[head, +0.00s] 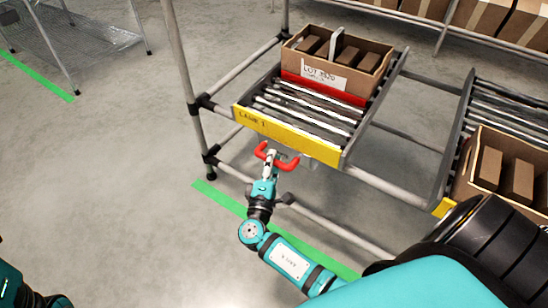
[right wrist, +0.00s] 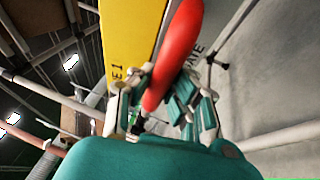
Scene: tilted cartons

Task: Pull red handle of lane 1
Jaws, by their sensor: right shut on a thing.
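The red handle (head: 276,158) sits just below and in front of the yellow lane 1 label strip (head: 288,136). My right gripper (head: 270,162) is at the handle and is shut on it. In the right wrist view the red handle (right wrist: 176,58) runs between the fingers of my right gripper (right wrist: 162,100), with the yellow strip (right wrist: 130,40) beside it. A carton (head: 338,62) with a white lot label stands at the back of the lane 1 rollers, behind a red bar (head: 322,88). My left gripper is not in view; only a piece of my left arm shows at the lower left.
Lane 1 has bare rollers (head: 305,108) in front of the carton. A second lane at right holds another open carton (head: 505,168). Grey rack posts (head: 182,60) and rails stand around lane 1.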

